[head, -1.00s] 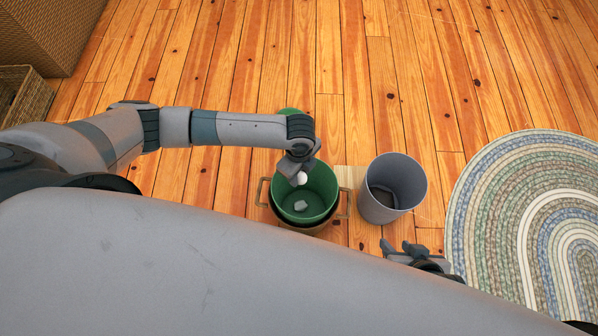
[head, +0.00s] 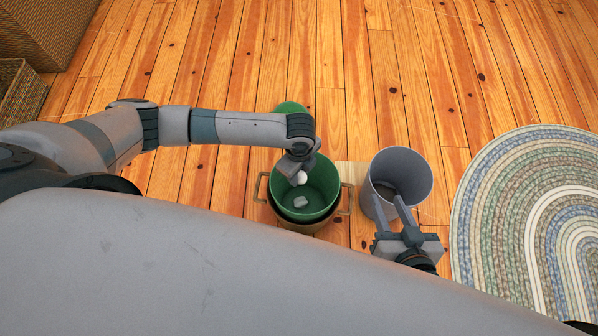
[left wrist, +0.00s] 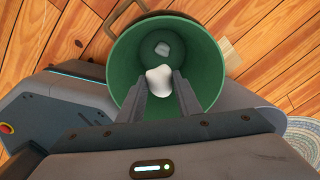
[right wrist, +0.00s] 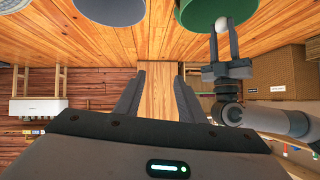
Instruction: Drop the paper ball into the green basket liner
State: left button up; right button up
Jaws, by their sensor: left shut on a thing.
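My left gripper (head: 297,172) is shut on the white paper ball (head: 302,178), holding it over the mouth of the green basket liner (head: 326,188). The ball also shows between the fingertips in the left wrist view (left wrist: 159,82), with the liner (left wrist: 125,62) around it. The liner sits in a brown basket with handles (head: 259,188). Another pale crumpled piece (head: 301,202) lies on the liner's floor. My right gripper (head: 400,203) is empty with its fingers apart, at the near side of the grey bin; in the right wrist view (right wrist: 157,85) nothing is between them.
The grey bin (head: 421,180) stands just right of the basket. A green round thing (head: 290,107) lies behind the basket. A braided rug (head: 480,215) is at the right, and wicker boxes (head: 38,35) are at the far left. The plank floor behind is clear.

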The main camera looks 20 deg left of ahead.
pick_arm(q)
jog(key=shift+f+b, duration=0.55)
jog(key=shift+f, duration=0.25)
pick_arm(e)
notch_tip(320, 180, up, 5)
jog(key=w+a+t+y, duration=0.1)
jog(key=w+a+t, duration=0.1)
jog(key=t, duration=0.1)
jog(key=shift+r, duration=0.2)
jog(key=shift+w, duration=0.1)
